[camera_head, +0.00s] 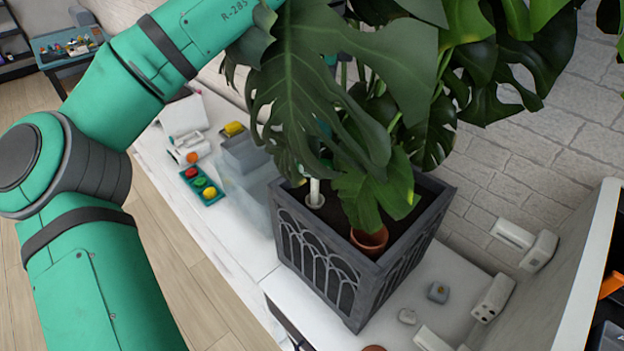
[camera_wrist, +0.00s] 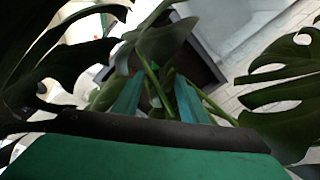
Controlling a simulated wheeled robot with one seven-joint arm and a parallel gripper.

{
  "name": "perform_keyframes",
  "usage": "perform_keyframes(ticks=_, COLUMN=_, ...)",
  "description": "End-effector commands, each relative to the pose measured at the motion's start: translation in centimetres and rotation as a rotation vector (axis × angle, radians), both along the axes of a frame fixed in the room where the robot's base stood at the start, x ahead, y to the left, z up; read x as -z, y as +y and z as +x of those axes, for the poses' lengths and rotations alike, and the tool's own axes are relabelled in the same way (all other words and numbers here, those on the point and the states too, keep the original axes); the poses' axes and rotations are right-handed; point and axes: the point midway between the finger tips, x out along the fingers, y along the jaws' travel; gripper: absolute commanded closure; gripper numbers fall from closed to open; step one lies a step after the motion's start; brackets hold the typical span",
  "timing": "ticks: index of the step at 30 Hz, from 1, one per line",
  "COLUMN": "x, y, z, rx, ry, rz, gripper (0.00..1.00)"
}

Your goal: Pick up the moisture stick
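A thin white stick with a round white base, which looks like the moisture stick (camera_head: 314,194), stands upright in the soil of a dark grey planter (camera_head: 318,262). Leaves hide its upper part. My arm reaches in from the left above the planter, and its end is hidden behind the large leaves in the head view. In the wrist view my gripper (camera_wrist: 158,98) shows two teal fingers spread apart among leaves and green stems. I see nothing held between them. I cannot make out the stick in the wrist view.
Large monstera leaves (camera_head: 345,85) crowd the space above the planter. A small terracotta pot (camera_head: 369,241) sits in its soil. A clear box (camera_head: 246,190) and a teal tray (camera_head: 201,186) with coloured pieces are left of it. Small white and grey items lie at the right, near a brick wall.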

Motion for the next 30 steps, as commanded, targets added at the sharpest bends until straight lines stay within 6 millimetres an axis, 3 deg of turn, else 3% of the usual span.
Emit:
perform_keyframes(ticks=6, x=0.8, y=1.7, z=-0.7, rx=-0.016, ry=0.035, rz=0.077, gripper=0.61)
perform_keyframes(ticks=13, x=4.2, y=1.7, z=-0.7, rx=-0.015, ry=0.034, rz=0.075, gripper=0.61)
perform_keyframes(ticks=22, x=6.3, y=1.7, z=-0.6, rx=-0.016, ry=0.033, rz=0.075, gripper=0.61)
perform_keyframes(ticks=30, x=9.9, y=1.7, z=-0.2, rx=-0.015, ry=0.032, rz=0.074, gripper=0.61)
